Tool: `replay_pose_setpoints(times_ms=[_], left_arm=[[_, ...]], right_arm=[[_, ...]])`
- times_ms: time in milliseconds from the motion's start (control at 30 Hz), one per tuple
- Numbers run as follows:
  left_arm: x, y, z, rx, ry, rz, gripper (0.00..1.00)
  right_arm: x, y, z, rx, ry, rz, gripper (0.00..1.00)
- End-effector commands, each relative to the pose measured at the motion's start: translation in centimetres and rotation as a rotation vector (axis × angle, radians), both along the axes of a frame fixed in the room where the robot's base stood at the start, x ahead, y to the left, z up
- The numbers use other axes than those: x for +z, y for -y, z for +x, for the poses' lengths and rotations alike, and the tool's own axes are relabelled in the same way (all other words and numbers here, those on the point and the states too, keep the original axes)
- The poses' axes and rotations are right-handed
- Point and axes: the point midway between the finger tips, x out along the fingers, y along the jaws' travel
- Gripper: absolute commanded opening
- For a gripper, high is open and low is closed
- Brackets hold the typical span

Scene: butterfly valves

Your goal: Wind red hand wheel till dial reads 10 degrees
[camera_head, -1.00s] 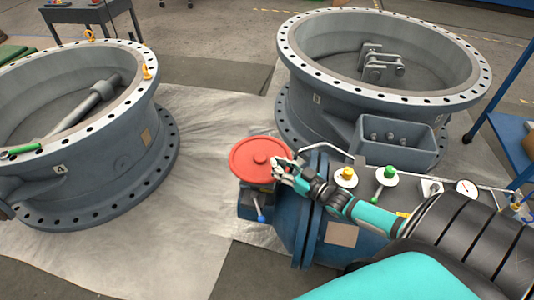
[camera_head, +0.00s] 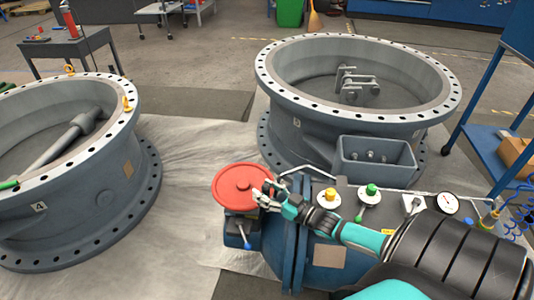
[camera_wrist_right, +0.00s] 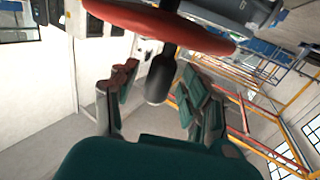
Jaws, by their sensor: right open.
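The red hand wheel (camera_head: 241,187) lies flat on top of a blue gearbox in the head view. My right gripper (camera_head: 264,192) is at the wheel's right edge. In the right wrist view the red rim (camera_wrist_right: 160,22) crosses the top, and a dark handle (camera_wrist_right: 161,76) sticks out from it between the spread fingers of my right gripper (camera_wrist_right: 158,98). The fingers are open, with gaps to the handle on both sides. A round white dial (camera_head: 446,204) stands on the right; its reading is too small to tell. My left gripper is out of view.
A yellow knob (camera_head: 328,196) and a green knob (camera_head: 371,191) stand right of the wheel, near my right arm. A large grey valve body (camera_head: 290,130) stands behind, another (camera_head: 90,210) at left. Pale sheeting (camera_head: 185,160) between them is clear.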

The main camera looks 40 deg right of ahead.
Motion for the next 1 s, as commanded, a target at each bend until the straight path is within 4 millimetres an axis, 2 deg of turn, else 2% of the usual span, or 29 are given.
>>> replay_pose_setpoints(times_ms=[167,600,800,1000], left_arm=[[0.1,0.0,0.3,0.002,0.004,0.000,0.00],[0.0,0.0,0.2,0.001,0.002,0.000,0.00],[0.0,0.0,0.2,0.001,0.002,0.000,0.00],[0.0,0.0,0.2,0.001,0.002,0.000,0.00]], right_arm=[[0.9,0.0,0.0,0.000,0.001,-0.001,0.47],[8.6,0.1,-0.1,-0.001,-0.001,-0.001,0.47],[9.9,0.1,-0.1,-0.002,-0.002,0.000,0.47],[10.0,0.1,-0.1,-0.002,-0.002,0.000,0.47]])
